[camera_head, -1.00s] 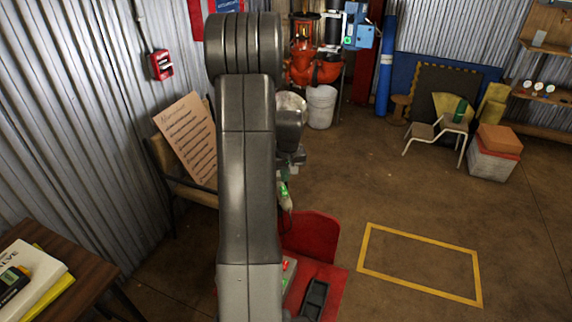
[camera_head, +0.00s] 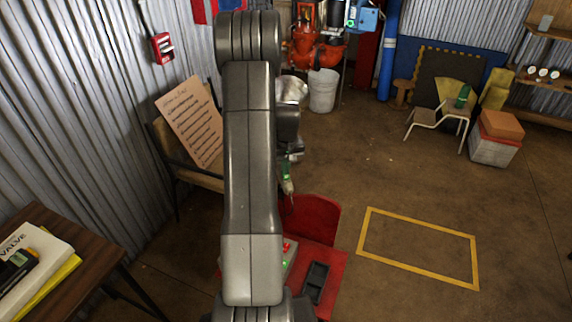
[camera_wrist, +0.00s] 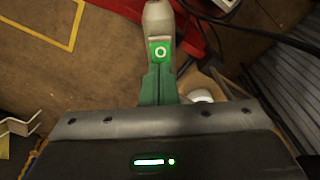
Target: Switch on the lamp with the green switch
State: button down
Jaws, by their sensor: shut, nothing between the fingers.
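My gripper (camera_head: 288,186) is shut and empty, pointing down over the floor beside my red base. It also shows in the wrist view (camera_wrist: 160,48), with green fingers together and a green square with a white ring on the pale part. I cannot pick out a lamp for certain in either view. A blue box (camera_head: 368,20) at the back, cut by the top edge, has a small bright green patch (camera_head: 351,22) on its left side, which may be a switch. It is well away from my gripper.
Red pipework (camera_head: 315,52) and a white bucket (camera_head: 322,90) stand near the blue box. A chair with a notice board (camera_head: 190,120) is at left, a table (camera_head: 95,265) front left. The floor with a yellow rectangle (camera_head: 420,220) is clear.

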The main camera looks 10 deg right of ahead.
jog(key=g, duration=0.1)
jog(key=f+g+p, duration=0.1)
jog(key=shift+w+g+p, duration=0.15)
jog(key=shift+g+p, duration=0.15)
jog(key=shift+a, duration=0.1)
jog(key=shift+f, duration=0.1)
jog(key=shift+s+f+b, duration=0.15)
jog(key=shift+s+b, duration=0.15)
jog(key=shift+s, duration=0.4)
notch_tip(320, 180, up, 15)
jog(key=w, duration=0.2)
jog(key=shift+w, duration=0.4)
